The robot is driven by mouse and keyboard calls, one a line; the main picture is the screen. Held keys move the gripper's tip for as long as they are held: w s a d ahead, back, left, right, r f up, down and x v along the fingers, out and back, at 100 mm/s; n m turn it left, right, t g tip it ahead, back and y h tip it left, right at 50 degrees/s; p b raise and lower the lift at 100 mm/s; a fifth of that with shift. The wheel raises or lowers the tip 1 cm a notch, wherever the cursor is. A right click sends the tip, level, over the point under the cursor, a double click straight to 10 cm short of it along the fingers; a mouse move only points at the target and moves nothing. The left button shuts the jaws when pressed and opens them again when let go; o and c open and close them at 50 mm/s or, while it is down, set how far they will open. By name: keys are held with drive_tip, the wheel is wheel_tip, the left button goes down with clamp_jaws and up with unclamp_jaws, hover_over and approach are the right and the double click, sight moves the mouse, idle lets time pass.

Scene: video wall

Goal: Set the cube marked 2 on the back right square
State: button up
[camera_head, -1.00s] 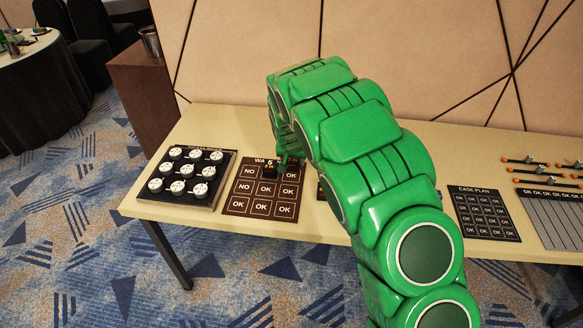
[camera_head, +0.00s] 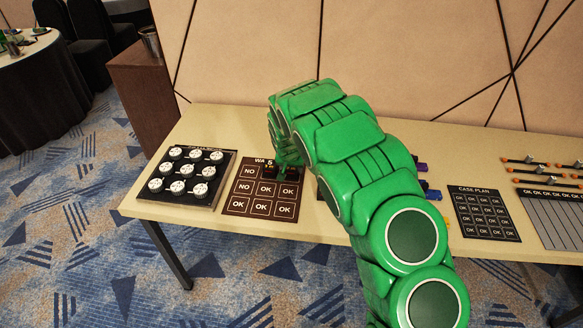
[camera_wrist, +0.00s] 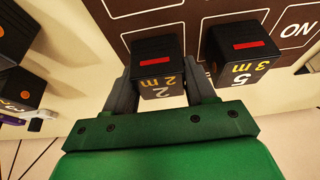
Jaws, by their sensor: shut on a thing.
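The cube marked 2 (camera_wrist: 158,70) is black with a red bar on top and "2 m" in yellow, upside down in the wrist view. My gripper (camera_wrist: 158,88) is shut on it, one finger on each side. In the head view my gripper (camera_head: 288,168) is at the back right part of the brown board (camera_head: 236,208), where my arm partly hides the cube and the back right square. I cannot tell whether the cube touches the board. The cube marked 5 (camera_wrist: 240,55) stands beside it, apart; in the head view it (camera_head: 270,163) is at the back middle.
A black tray with white round pieces (camera_head: 182,173) lies left of the board. Further right are a dark case plan card (camera_head: 485,213) and a grey rack (camera_head: 555,220). Other black cubes (camera_wrist: 20,88) stand off the board in the wrist view. My arm hides the table's middle.

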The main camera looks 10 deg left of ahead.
drive_tip(key=shift+f, duration=0.1)
drive_tip(key=o, duration=1.1)
drive_tip(key=shift+c, duration=0.2)
drive_tip(key=v, duration=1.2)
